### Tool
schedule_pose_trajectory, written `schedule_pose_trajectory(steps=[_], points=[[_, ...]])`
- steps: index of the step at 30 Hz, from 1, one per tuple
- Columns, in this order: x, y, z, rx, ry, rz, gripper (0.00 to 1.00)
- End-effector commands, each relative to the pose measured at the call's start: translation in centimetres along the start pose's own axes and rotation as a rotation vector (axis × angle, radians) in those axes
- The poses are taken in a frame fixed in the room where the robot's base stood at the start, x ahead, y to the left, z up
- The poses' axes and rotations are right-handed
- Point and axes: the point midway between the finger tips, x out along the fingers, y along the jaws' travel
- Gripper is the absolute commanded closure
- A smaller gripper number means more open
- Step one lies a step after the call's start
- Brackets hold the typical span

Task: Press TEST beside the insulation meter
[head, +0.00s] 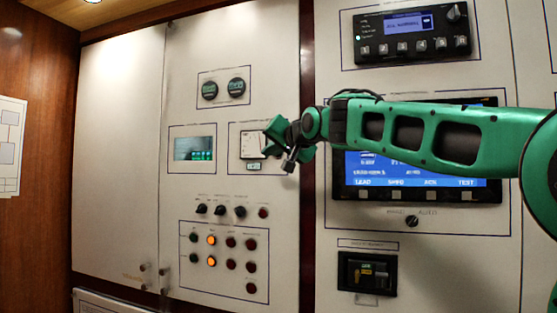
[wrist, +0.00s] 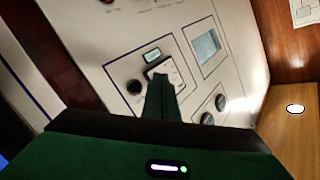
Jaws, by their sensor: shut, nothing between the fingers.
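The insulation meter (head: 249,143) is a pale square dial in a framed section of the white panel. A small lit readout (head: 253,166) sits below it. In the wrist view the meter (wrist: 166,74) is partly covered by my fingers. A round black button (wrist: 134,87) sits beside the meter there; its label is too small to read. My gripper (head: 277,130) is shut and empty, just right of the meter in the head view, where it hides that button. In the wrist view the shut fingertips (wrist: 163,78) overlap the meter's edge; contact cannot be told.
A screen unit (head: 415,193) with keys, one under a TEST label, is right of the meter, partly behind my arm. A green display (head: 195,149) is at left, two round gauges (head: 224,89) above. Knobs (head: 220,210) and lamps (head: 211,240) stick out below.

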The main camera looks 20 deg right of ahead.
Motion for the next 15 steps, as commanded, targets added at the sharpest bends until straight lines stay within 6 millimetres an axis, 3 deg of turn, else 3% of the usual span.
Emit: schedule_pose_trajectory(steps=[15], points=[[3.7, 2.7, -2.7, 0.0, 0.0, 0.001, 1.0]])
